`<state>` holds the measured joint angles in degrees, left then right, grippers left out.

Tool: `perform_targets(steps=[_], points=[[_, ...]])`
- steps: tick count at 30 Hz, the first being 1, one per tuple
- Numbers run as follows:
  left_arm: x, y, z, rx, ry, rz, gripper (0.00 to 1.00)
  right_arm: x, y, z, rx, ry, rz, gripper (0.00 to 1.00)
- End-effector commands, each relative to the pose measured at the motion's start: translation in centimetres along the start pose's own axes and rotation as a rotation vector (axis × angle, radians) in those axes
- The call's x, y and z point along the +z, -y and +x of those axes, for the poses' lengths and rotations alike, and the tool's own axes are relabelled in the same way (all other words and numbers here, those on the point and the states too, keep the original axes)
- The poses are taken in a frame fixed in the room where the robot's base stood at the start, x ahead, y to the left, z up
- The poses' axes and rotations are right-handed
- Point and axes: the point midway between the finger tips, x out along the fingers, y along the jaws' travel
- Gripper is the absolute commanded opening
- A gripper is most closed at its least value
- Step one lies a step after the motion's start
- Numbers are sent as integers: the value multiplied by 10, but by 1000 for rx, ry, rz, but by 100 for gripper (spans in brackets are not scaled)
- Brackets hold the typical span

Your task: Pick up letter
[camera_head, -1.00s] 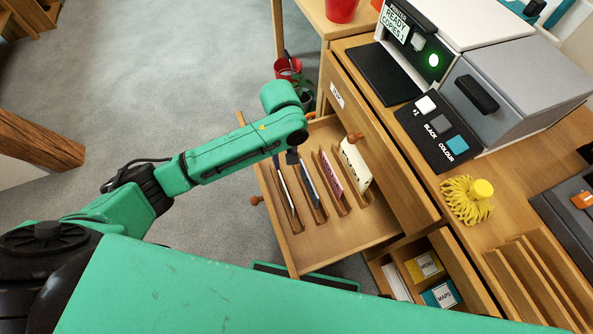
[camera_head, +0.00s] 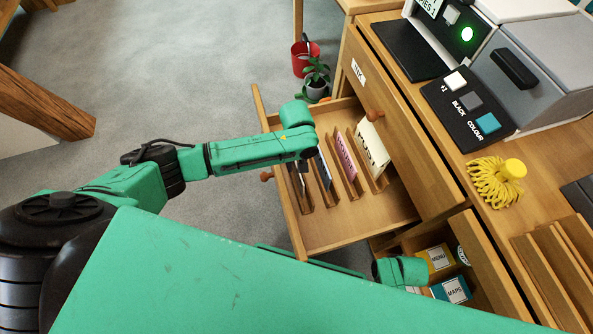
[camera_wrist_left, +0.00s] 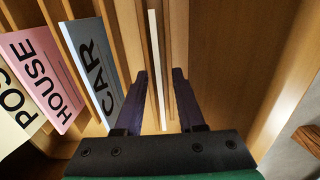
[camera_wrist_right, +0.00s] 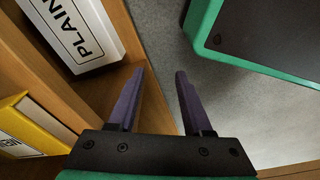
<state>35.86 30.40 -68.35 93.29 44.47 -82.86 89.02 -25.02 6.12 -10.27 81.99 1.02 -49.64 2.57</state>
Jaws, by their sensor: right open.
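In the left wrist view a thin white letter (camera_wrist_left: 155,65) stands edge-on in a slot of the open drawer, no label readable. My left gripper (camera_wrist_left: 159,75) is open, one finger on each side of it, with a gap visible on each side. In the head view my left arm reaches over the drawer's leftmost slot and hides most of the letter. A blue CAR card (camera_wrist_left: 94,70), a pink HOUSE card (camera_wrist_left: 42,80) and a cream card (camera_wrist_left: 15,110) stand in neighbouring slots. My right gripper (camera_wrist_right: 160,80) is open and empty beside the lower compartment.
The drawer (camera_head: 345,232) has wooden dividers. A printer (camera_head: 540,70) stands on the desk. A plant (camera_head: 316,75) and red bucket (camera_head: 303,58) are behind.

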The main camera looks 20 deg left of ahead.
Motion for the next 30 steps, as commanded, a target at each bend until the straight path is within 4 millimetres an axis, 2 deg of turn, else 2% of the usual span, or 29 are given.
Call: perform_targets(steps=[1, 2, 3, 13, 17, 20, 23, 26, 30], points=[[0, 0, 0, 0, 0, 0, 16, 0, 0, 0, 0, 0, 0, 50], [0, 0, 0, 0, 0, 0, 4, 0, 0, 0, 0, 0, 0, 50], [0, 0, 0, 0, 0, 0, 0, 0, 0, 0, 0, 0, 0, 50], [0, 0, -1, 0, 0, 0, 0, 0, 0, 0, -1, -2, -1, 50], [0, 0, -9, 1, 0, 0, 0, 1, 0, -1, 1, -3, -2, 50], [0, 0, -26, 2, 0, 0, 0, 15, -2, 7, 3, 8, -6, 50], [0, -1, -50, 3, 0, 0, 0, 28, -3, 12, 5, 12, -12, 50], [0, -1, -83, 4, -1, 1, 0, 47, -4, 18, 7, 16, -22, 50], [0, -1, -137, 5, -2, 0, 0, 80, -6, 23, 9, 21, -38, 50]])
